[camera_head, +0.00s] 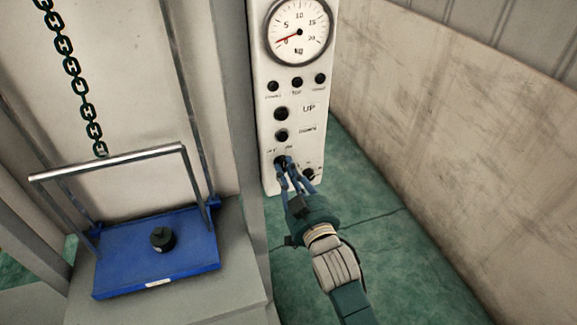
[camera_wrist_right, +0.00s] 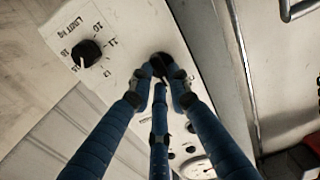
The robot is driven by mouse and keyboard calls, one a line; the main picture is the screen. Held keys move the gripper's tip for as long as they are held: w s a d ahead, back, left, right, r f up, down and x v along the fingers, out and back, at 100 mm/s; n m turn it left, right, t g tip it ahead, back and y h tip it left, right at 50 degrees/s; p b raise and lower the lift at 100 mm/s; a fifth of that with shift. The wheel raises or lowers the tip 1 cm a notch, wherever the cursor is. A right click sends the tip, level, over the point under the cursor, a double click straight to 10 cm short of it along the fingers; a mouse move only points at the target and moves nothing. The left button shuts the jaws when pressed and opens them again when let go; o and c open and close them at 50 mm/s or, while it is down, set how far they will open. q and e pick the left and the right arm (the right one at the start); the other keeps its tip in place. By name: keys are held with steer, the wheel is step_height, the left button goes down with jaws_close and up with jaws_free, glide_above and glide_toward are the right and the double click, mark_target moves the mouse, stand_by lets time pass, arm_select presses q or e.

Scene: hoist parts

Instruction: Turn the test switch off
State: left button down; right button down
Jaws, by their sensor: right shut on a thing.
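The test switch (camera_head: 279,160) is a dark knob low on the white control panel (camera_head: 268,184), with small lettering above it in the head view. My right gripper (camera_head: 288,165) reaches up to it from below, its blue fingers closed around the knob. In the right wrist view the black switch knob (camera_wrist_right: 157,61) shows between the fingertips of the right gripper (camera_wrist_right: 163,75). The fingers hide part of the switch, so its exact setting cannot be read. My left gripper is in neither view.
A limit dial (camera_head: 309,174) sits just right of the switch; it also shows in the wrist view (camera_wrist_right: 87,53). Above are UP (camera_head: 281,114) and down (camera_head: 282,136) buttons and a kg gauge (camera_head: 299,32) near 0. A blue platform (camera_head: 115,272) carries a dark weight (camera_head: 162,239). A wall (camera_head: 450,130) stands at right.

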steer(key=n+p, duration=0.1)
steer(key=n, duration=0.1)
steer(key=shift+r+n, duration=0.1)
steer(key=shift+n, duration=0.3)
steer(key=shift+a+n+p, duration=0.15)
steer(key=shift+n+p, duration=0.2)
steer(key=shift+n, duration=1.25)
steer(key=c, duration=1.6)
jaws_free()
steer(key=shift+c, duration=0.2)
steer(key=shift+s, duration=0.25)
steer(key=v, duration=1.1)
steer(key=shift+s, duration=0.25)
